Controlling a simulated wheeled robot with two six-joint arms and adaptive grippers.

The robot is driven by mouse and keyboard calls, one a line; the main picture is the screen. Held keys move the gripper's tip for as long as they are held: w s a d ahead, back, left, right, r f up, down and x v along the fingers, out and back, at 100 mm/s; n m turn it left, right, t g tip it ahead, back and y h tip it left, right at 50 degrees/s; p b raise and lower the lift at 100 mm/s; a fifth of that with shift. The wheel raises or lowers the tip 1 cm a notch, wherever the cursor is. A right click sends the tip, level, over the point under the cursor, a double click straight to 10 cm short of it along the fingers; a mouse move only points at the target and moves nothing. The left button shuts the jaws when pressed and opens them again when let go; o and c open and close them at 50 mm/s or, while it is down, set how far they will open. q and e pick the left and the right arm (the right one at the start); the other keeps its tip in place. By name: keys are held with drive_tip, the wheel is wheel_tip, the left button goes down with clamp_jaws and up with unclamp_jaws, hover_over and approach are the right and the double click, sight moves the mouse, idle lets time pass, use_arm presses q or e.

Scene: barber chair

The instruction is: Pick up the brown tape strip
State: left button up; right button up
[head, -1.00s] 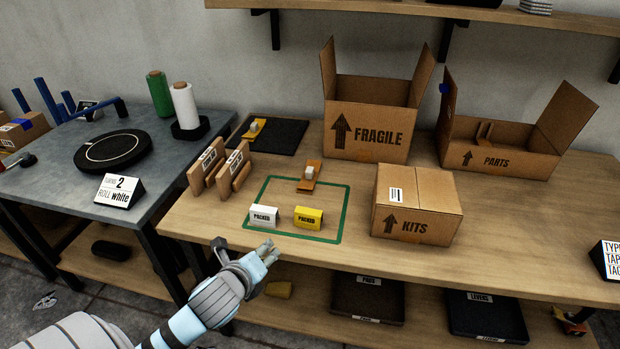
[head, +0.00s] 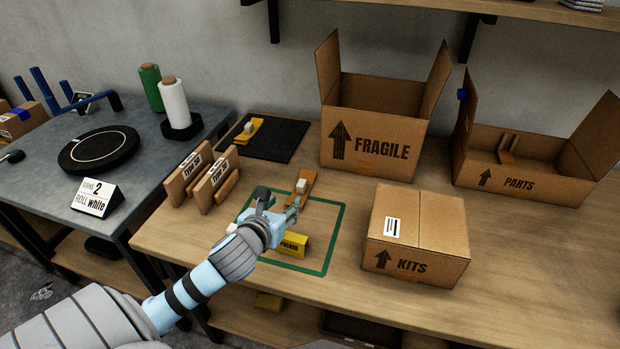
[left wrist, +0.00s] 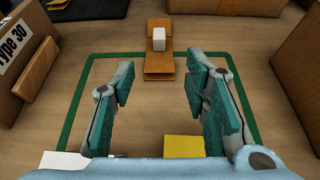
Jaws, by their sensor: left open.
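The brown tape strip (head: 308,180), with a small pale block on it, lies toward the far edge of the green outline on the bench. In the left wrist view the brown strip (left wrist: 159,67) lies ahead of the fingers, near the top middle. My left gripper (head: 279,204) is open and empty over the outlined area, short of the strip and apart from it. In the left wrist view my gripper (left wrist: 150,82) has its two fingers spread, with bare wood between them. My right gripper is not in view.
The yellow PACKED block (head: 293,244) and a mostly hidden white block (left wrist: 70,160) sit under my left gripper. Upright boards (head: 213,184) stand left, and the KITS box (head: 415,240) right. The FRAGILE box (head: 375,148) stands behind.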

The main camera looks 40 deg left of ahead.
sight(300, 185)
use_arm(q)
drive_tip(key=x, duration=0.2)
drive_tip(key=b+x, duration=0.1)
drive_tip(key=shift+w+d, duration=0.1)
drive_tip(key=shift+d, duration=0.2)
drive_tip(key=b+x, duration=0.1)
drive_tip(key=x, duration=0.1)
drive_tip(key=a+b+x, duration=0.1)
drive_tip(key=x, duration=0.1)
drive_tip(key=shift+w+f, duration=0.15)
drive_tip(key=shift+w, duration=0.05)
drive_tip(key=b+x, duration=0.2)
drive_tip(key=x, duration=0.4)
drive_tip(key=shift+b, duration=0.35)
drive_tip(key=shift+w+a+f, duration=0.1)
drive_tip(key=shift+w, duration=0.15)
drive_tip(key=c, duration=0.9)
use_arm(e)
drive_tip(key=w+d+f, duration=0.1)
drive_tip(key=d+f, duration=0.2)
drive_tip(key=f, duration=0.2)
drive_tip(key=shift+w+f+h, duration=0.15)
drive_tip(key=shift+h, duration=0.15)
